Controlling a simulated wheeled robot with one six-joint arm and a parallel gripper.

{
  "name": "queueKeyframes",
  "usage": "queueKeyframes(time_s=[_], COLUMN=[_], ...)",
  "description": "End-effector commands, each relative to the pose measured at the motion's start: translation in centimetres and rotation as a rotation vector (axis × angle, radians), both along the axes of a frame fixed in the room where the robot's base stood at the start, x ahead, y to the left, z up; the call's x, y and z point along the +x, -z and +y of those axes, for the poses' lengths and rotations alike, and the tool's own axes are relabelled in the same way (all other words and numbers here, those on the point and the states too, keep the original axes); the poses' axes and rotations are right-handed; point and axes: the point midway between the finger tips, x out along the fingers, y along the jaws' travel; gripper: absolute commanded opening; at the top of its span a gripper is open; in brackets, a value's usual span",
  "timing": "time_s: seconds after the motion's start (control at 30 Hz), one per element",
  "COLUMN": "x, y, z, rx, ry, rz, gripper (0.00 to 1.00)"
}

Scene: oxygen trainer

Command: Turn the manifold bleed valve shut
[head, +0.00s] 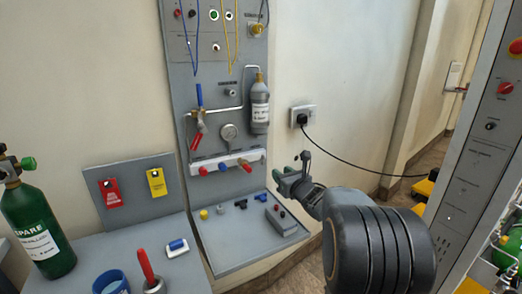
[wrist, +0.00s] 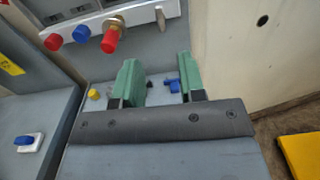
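The white manifold bar (head: 213,164) is fixed low on the grey wall panel, with red and blue knobs along it; it also shows at the top of the wrist view (wrist: 130,14). In the wrist view a red knob (wrist: 110,41) sits on a brass fitting (wrist: 115,23), and a small tan piece (wrist: 160,19) is at the bar's right end. No readable label shows which one is the bleed valve. My gripper (head: 291,167) is to the right of the manifold, apart from it. Its green fingers (wrist: 157,75) are open with nothing between them.
A grey shelf (head: 225,255) below the panel holds a yellow cap, small blue fittings (head: 240,203) and a grey box (head: 281,218). A black cable (head: 345,160) hangs right of my gripper.

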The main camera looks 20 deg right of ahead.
Motion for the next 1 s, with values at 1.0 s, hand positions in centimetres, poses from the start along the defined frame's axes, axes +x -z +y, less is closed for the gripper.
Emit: queueKeyframes(time_s=[1.0], x=[13.3], y=[-0.1], z=[1.5], rx=[-0.024], ry=[-0.009], rz=[-0.009], gripper=[0.37])
